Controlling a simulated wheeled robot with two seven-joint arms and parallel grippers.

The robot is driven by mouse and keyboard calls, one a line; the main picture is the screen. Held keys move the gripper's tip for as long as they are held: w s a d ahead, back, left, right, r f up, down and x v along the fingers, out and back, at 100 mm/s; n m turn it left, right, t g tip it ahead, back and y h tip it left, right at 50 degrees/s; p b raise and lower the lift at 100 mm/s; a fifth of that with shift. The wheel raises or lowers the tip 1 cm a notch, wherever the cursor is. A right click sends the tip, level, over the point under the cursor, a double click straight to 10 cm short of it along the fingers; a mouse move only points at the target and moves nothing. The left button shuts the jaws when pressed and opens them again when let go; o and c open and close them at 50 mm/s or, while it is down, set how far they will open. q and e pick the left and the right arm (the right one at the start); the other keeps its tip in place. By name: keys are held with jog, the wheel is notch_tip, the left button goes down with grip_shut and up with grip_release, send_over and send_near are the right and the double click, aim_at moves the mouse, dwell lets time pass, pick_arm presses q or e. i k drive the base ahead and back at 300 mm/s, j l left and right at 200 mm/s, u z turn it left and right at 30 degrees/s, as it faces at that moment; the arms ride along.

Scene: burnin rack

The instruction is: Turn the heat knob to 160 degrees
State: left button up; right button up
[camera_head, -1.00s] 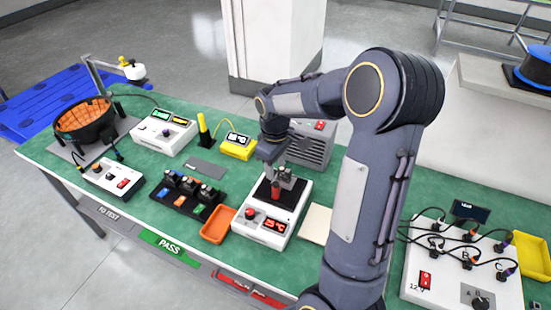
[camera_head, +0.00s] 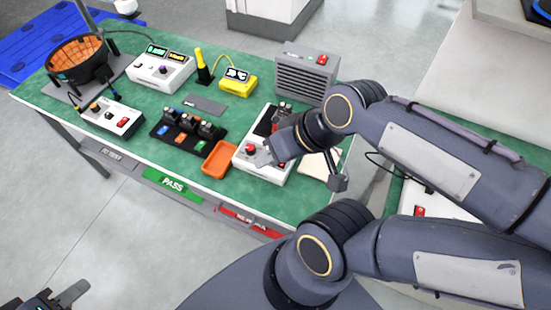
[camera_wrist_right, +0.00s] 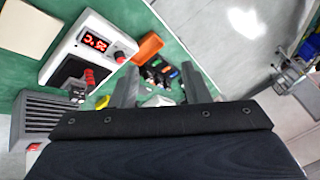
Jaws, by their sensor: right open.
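The heat unit (camera_head: 242,160) is a white box with a black top plate on the green bench. Its red heat knob (camera_head: 250,148) is at the front left of its panel; the knob also shows in the right wrist view (camera_wrist_right: 121,57). The red display (camera_wrist_right: 94,42) appears to read 25 °C. My right gripper (camera_wrist_right: 160,76) is open and empty, its fingers spread. In the wrist view the knob is just beyond the left fingertip, seemingly not between the fingers. In the head view this gripper hides the display. My left gripper (camera_head: 68,294) is low at the left edge, away from the bench, partly cut off.
An orange tray (camera_head: 218,160) stands close left of the heat unit. A black rack (camera_head: 160,140) with coloured modules is further left. A grey vented box (camera_head: 308,78) stands behind. A cream pad (camera_head: 320,163) lies to the right, under my arm.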

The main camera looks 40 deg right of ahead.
aim_at(250, 149)
jog(key=z, duration=1.3)
